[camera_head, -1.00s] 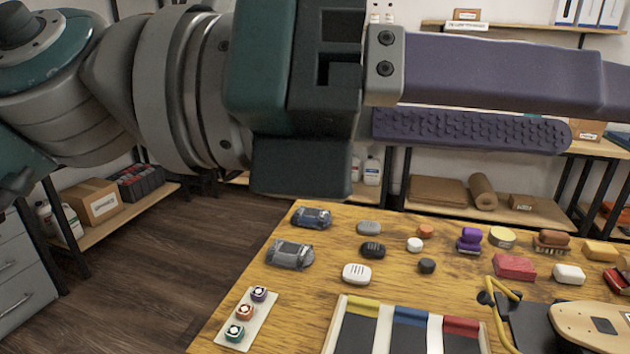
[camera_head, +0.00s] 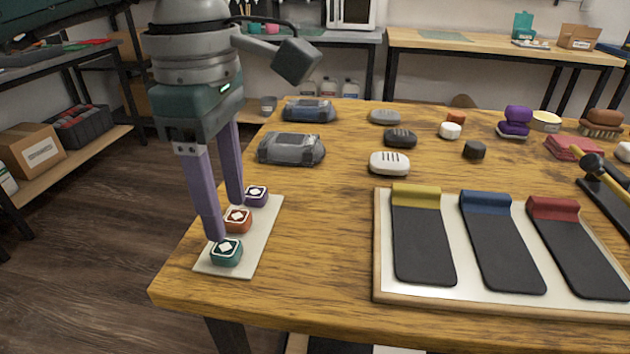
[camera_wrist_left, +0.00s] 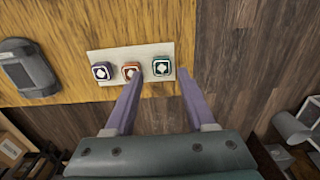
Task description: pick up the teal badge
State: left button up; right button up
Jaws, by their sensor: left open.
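The teal badge (camera_head: 226,252) is a small rounded block with a white diamond on top. It lies at the near end of a pale card (camera_head: 262,228) on the table's left corner, and shows in the wrist view (camera_wrist_left: 162,68). An orange badge (camera_head: 237,219) and a purple badge (camera_head: 256,195) lie behind it in a row. My left gripper (camera_head: 226,221) points down over the card, open and empty. In the left wrist view its fingertips (camera_wrist_left: 160,73) appear on either side of the teal badge. Their height above the card is unclear. My right gripper is out of view.
A tray (camera_head: 380,268) with yellow, blue and red-topped black strips lies to the right of the card. Grey car-like blocks (camera_head: 291,149) and several small items stand behind. The table edge is close on the card's left and near side.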

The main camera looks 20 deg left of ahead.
aim_at(229, 248)
pick_arm(q)
jog(key=f, duration=0.5)
jog(key=shift+s+a+f+b, duration=0.2)
jog(key=shift+f+b, duration=0.1)
jog(key=shift+b, duration=0.1)
grip_shut()
